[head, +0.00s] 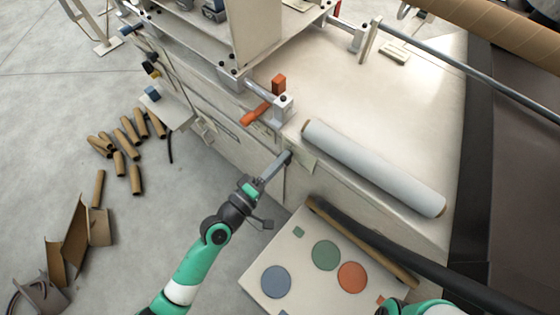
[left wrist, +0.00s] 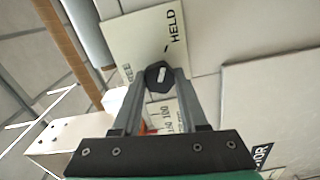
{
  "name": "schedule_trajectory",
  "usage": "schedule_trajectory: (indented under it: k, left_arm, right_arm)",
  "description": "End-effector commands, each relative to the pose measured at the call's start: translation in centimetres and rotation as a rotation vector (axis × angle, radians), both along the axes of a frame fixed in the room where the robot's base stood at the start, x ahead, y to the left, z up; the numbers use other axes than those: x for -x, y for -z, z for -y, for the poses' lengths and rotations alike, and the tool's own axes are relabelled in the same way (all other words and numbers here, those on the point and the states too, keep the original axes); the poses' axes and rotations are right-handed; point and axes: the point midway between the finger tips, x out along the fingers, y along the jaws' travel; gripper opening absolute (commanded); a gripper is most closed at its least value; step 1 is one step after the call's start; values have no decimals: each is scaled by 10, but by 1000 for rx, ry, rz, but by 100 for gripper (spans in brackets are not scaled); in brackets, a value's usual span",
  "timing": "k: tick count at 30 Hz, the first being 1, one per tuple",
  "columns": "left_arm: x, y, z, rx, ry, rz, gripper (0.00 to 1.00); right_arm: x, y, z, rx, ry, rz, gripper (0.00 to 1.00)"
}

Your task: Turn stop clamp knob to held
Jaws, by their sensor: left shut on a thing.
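The dark faceted stop clamp knob (left wrist: 152,84) sits on a cream label plate (left wrist: 143,40) in the left wrist view. The plate reads HELD at its upper right; a partly covered word ending in "EE" is at its left. The knob's short white mark slants upward, roughly toward the tick near HELD; I cannot tell if it lines up exactly. My left gripper (left wrist: 157,84) is shut on the knob, one finger on each side. In the head view my left gripper (head: 287,157) reaches the machine's front side, and its fingertips hide the knob. My right gripper is out of view.
A pale roll (head: 372,168) lies on the machine top just right of my left gripper. An orange handle (head: 256,113) stands out just above it. A panel with coloured discs (head: 325,255) is below right. Cardboard tubes (head: 122,145) lie on the floor at left.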

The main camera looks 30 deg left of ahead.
Motion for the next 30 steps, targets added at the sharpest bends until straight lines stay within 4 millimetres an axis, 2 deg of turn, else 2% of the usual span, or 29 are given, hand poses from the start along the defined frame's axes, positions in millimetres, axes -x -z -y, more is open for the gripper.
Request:
schedule_trajectory:
  k: [9,21,22,26,30]
  left_arm:
    - [0,-1,0,-73,0,20,0]
    - [0,-1,0,-79,-1,21,0]
    - [0,-1,0,-79,0,21,48]
    - [0,-1,0,-78,0,20,72]
    - [0,0,0,-78,0,20,73]
  right_arm:
    - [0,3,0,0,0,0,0]
    - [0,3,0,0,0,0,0]
    - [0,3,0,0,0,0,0]
    - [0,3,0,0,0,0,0]
    - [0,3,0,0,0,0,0]
